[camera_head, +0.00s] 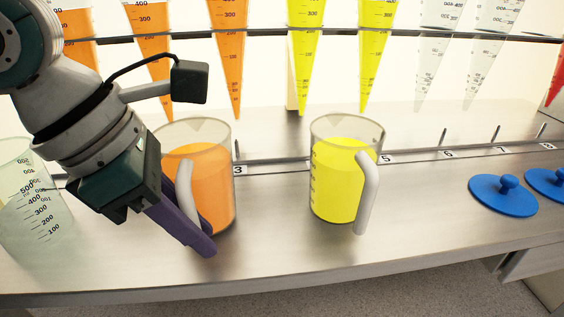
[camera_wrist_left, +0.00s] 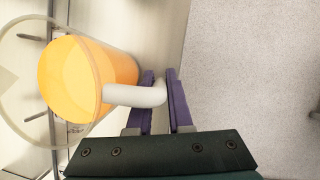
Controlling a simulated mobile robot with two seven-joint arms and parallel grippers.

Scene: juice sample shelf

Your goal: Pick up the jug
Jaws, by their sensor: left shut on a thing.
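A clear jug of orange juice (camera_head: 214,172) stands upright on the metal counter, left of the middle in the head view. In the left wrist view the orange jug (camera_wrist_left: 88,75) is seen from above, its white handle (camera_wrist_left: 128,95) reaching between the purple fingers. My left gripper (camera_head: 204,243) is shut on this handle, and its fingers show on both sides of the handle in the left wrist view (camera_wrist_left: 160,75). A jug of yellow juice (camera_head: 338,185) stands to the right, handle facing front right. My right gripper is in neither view.
A clear jug with graduation marks (camera_head: 32,215) stands at the far left, partly behind my arm. Graduated cones of orange, yellow, clear and red hang from the rack (camera_head: 400,34) above. Blue lids (camera_head: 502,194) lie at the right. Counter (camera_head: 430,215) between yellow jug and lids is clear.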

